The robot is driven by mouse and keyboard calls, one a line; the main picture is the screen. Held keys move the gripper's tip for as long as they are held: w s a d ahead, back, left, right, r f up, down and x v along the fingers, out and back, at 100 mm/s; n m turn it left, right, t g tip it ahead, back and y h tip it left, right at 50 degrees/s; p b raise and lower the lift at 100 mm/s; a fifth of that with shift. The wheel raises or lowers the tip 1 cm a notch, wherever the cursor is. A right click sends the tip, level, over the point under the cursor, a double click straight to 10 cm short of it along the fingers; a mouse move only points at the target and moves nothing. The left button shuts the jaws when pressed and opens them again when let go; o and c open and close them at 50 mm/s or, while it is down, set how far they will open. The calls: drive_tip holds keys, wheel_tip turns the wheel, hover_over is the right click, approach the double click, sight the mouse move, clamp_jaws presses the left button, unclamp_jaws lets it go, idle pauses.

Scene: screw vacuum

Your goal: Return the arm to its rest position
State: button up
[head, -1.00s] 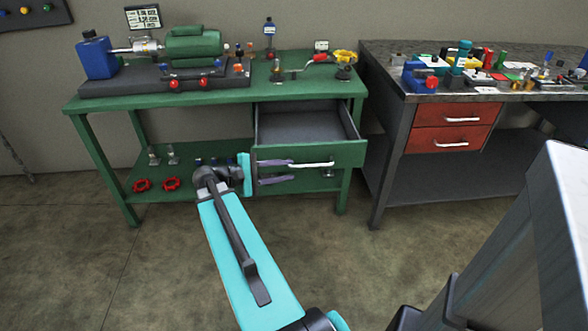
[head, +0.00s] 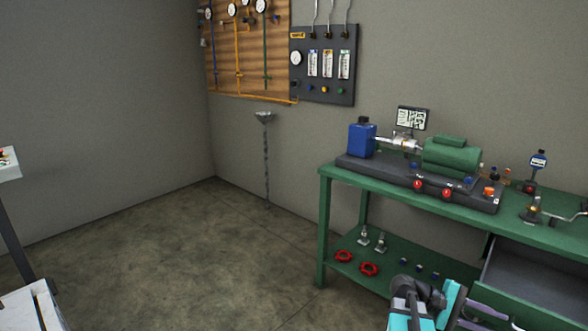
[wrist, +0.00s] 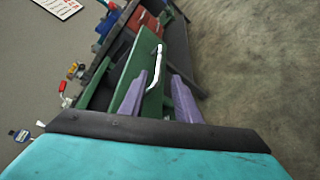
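My gripper shows at the lower right of the head view (head: 490,314), cut off by the bottom edge. In the wrist view its two purple fingers (wrist: 158,84) stand apart with nothing clamped between them. Ahead of them is the green drawer front (wrist: 132,75) with its white bar handle (wrist: 156,66). The handle lies in line with the gap between the fingers; I cannot tell the exact distance. My cyan arm link is mostly below the frame.
The green workbench (head: 338,175) carries a green motor pump (head: 450,156) with a blue block (head: 362,140). Red handwheels (head: 369,269) lie on its lower shelf. A gauge panel (head: 323,65) hangs on the wall. The floor (head: 170,265) left of the bench is clear.

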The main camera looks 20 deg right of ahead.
drive_tip(key=w+a+f+n+t+y+p, duration=0.1)
drive_tip(key=w+a+f+n+t+p, duration=0.15)
drive_tip(key=a+f, duration=0.6)
drive_tip(key=w+a+f+n+t+p, duration=0.1)
drive_tip(key=w+a+f+n+p, duration=0.15)
drive_tip(key=a+f, duration=0.6)
drive_tip(key=s+a+f+m+y+p, duration=0.1)
drive_tip(key=s+a+f+y, duration=0.2)
drive_tip(key=a+f, duration=0.3)
drive_tip(key=s+a+f+m+y+p, duration=0.1)
drive_tip(key=s+a+f+y, duration=0.3)
drive_tip(key=a, duration=1.1)
drive_tip(key=s+a+f+m+y+p, duration=0.1)
drive_tip(key=s+a+f+y, duration=0.3)
drive_tip(key=a+f, duration=0.4)
drive_tip(key=shift+s+a+m+p, duration=0.35)
drive_tip(key=shift+a+m, duration=0.25)
drive_tip(key=shift+a, duration=0.65)
drive_tip(key=shift+d+r+t, duration=0.1)
drive_tip(key=shift+t, duration=0.15)
